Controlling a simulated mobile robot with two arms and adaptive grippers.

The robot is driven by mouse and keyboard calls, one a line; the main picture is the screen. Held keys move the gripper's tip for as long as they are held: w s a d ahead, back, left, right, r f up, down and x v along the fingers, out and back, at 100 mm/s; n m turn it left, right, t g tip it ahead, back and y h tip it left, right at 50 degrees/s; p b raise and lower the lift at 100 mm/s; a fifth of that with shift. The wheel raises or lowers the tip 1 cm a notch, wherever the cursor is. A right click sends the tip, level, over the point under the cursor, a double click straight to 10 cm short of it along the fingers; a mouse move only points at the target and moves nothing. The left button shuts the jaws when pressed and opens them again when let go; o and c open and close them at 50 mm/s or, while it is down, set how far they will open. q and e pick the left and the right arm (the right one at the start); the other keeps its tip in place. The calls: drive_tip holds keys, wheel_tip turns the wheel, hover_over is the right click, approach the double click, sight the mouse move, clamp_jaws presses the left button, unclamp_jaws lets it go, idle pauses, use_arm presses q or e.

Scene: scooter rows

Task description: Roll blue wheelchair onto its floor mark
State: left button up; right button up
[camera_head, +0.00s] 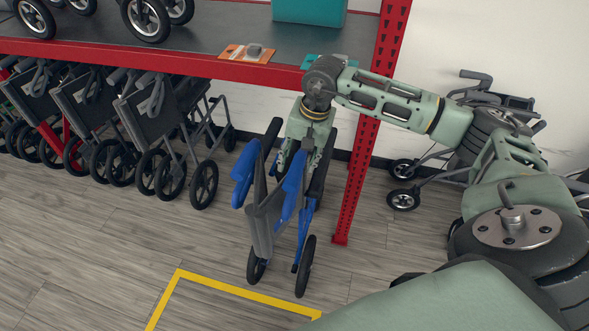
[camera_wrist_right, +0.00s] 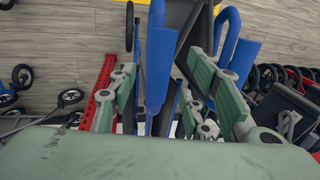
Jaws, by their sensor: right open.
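The blue wheelchair (camera_head: 264,226) stands folded and upright on the floor, with blue side panels and a dark seat. My right gripper (camera_head: 298,160) reaches down over its far upper end. In the right wrist view my right gripper (camera_wrist_right: 160,65) is open, with one finger on each side of a blue frame part of the wheelchair (camera_wrist_right: 157,62). I cannot tell whether the fingers touch it. The floor mark, a yellow outline (camera_head: 240,291), lies in front of the wheelchair, partly cut off by the picture edge and my body. My left gripper is not in view.
A red-edged shelf (camera_head: 180,61) stands behind, its red post (camera_head: 356,185) right of the wheelchair. Folded dark wheelchairs (camera_head: 150,115) stand in a row under it at the left. A dark wheeled frame (camera_head: 404,198) stands by the wall. The floor inside the outline looks clear.

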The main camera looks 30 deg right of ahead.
sight(294, 172)
drive_tip(key=shift+w+a+f+p, duration=0.15)
drive_tip(key=shift+f+p, duration=0.05)
drive_tip(key=shift+f, duration=0.7)
drive_tip(key=shift+w+a+f+p, duration=0.15)
drive_tip(key=shift+f+p, duration=0.1)
drive_tip(key=shift+f, duration=0.6)
drive_tip(key=shift+w+a+f+p, duration=0.1)
drive_tip(key=shift+w+f+p, duration=0.1)
drive_tip(key=shift+f, duration=0.7)
clamp_jaws()
